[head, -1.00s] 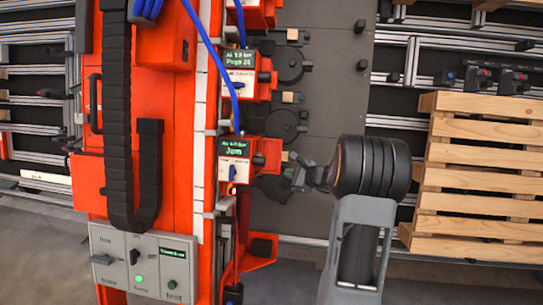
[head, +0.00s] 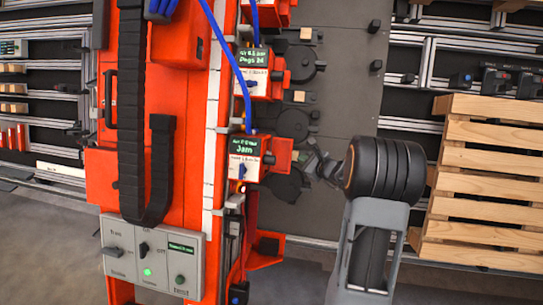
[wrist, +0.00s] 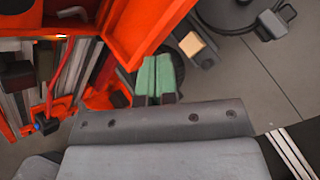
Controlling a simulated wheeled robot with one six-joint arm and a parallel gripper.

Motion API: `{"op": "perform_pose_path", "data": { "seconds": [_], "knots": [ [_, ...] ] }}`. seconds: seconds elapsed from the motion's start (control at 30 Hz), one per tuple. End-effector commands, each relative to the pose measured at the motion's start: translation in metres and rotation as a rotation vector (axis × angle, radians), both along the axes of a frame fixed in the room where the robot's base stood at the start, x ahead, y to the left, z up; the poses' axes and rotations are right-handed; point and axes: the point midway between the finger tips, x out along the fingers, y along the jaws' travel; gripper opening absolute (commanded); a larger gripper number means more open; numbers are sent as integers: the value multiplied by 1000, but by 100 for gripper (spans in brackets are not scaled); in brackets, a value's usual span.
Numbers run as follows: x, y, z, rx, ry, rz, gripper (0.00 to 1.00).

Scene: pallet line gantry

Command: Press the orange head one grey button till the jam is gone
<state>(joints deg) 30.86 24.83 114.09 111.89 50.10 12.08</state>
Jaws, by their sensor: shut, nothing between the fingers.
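The orange head showing "Jam" (head: 246,153) on its green display is on the orange column, the lowest of the heads in the head view. It has a white front plate with a small blue lever, and a dark grey round button (head: 268,158) at its right side. My gripper (head: 314,160) is to the right of this head, apart from it, pointing left. In the wrist view, my gripper's green-padded fingers (wrist: 157,77) are shut together and empty. Orange housing (wrist: 150,30) is just beyond them there. I cannot make out the button in the wrist view.
Another head (head: 256,75) sits above, with a blue hose running past. A grey control box (head: 155,262) with switches and a green light is at the lower left. Wooden pallets (head: 490,180) stand at the right. Dark round fixtures (head: 292,122) are on the grey panel behind.

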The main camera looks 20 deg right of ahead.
Motion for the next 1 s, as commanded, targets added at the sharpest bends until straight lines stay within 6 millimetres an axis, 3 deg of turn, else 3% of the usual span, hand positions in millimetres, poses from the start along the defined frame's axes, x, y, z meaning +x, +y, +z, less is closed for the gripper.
{"op": "perform_pose_path", "data": {
  "seconds": [0.5, 1.0],
  "knots": [
    [30, 53, -2, -1, -2, 2, 0],
    [37, 67, 0, 1, 0, 1, 0]
  ]
}}
